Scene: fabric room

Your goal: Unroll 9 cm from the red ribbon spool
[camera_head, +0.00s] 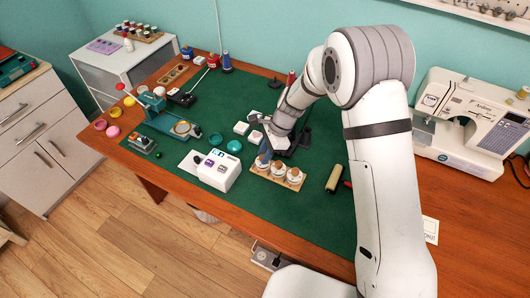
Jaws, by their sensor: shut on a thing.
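My gripper (266,146) is low over the green mat, beside the back left of a wooden holder (296,186) with white-topped round pieces. I cannot make out a red ribbon spool for certain. A red-topped thing (291,77) stands at the back, partly behind my arm.
A white device (216,171) stands left of my gripper, and a teal machine (160,122) farther left. A sewing machine (465,120) stands at right. A dark-ended roller (334,178) lies near my arm. The green mat (290,215) is clear in front.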

